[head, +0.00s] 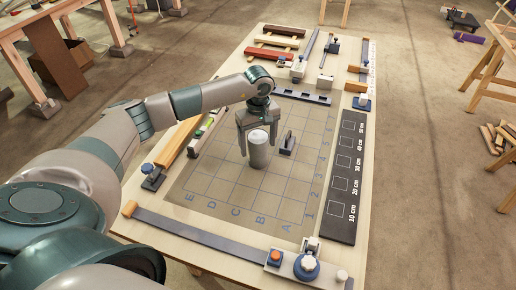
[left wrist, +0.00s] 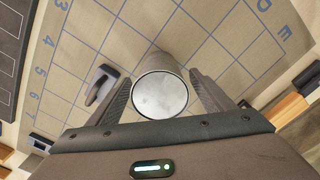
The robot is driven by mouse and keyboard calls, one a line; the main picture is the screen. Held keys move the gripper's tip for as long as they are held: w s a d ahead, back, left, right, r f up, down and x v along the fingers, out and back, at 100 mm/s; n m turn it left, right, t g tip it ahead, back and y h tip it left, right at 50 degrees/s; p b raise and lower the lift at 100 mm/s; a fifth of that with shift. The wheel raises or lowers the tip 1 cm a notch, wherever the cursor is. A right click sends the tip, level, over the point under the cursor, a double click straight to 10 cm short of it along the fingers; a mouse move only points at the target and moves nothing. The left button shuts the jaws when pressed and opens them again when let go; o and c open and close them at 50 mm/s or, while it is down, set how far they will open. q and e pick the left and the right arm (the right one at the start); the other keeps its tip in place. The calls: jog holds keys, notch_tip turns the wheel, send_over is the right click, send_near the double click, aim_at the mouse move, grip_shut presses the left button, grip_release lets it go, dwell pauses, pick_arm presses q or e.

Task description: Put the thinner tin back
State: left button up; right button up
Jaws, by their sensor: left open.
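A grey cylindrical tin (head: 259,154) with a pale round top stands upright on the gridded mat (head: 217,187). In the left wrist view the tin (left wrist: 160,95) shows from above, its top facing the camera. My left gripper (head: 258,132) is over the tin and open, pointing down. In the left wrist view my left gripper (left wrist: 160,88) has one finger on each side of the tin, with a small gap showing at the sides. No label on the tin is readable. No other tin is clearly seen. My right gripper is out of view.
A dark handled block (head: 287,143) stands close right of the tin. A slotted bar (head: 302,97) lies behind. A black board (head: 344,180) with squares marked in cm lies right. A long lath (head: 195,232) with clamps crosses the front. Front-left mat squares are free.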

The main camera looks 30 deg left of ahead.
pick_arm(q)
notch_tip(320, 180, up, 8)
jog(key=b, duration=0.3)
jog(key=shift+w+r+b, duration=0.1)
jog(key=shift+r+b, duration=0.1)
jog(key=shift+b, duration=0.1)
jog(key=shift+r, duration=0.85)
jog(key=shift+o, duration=0.5)
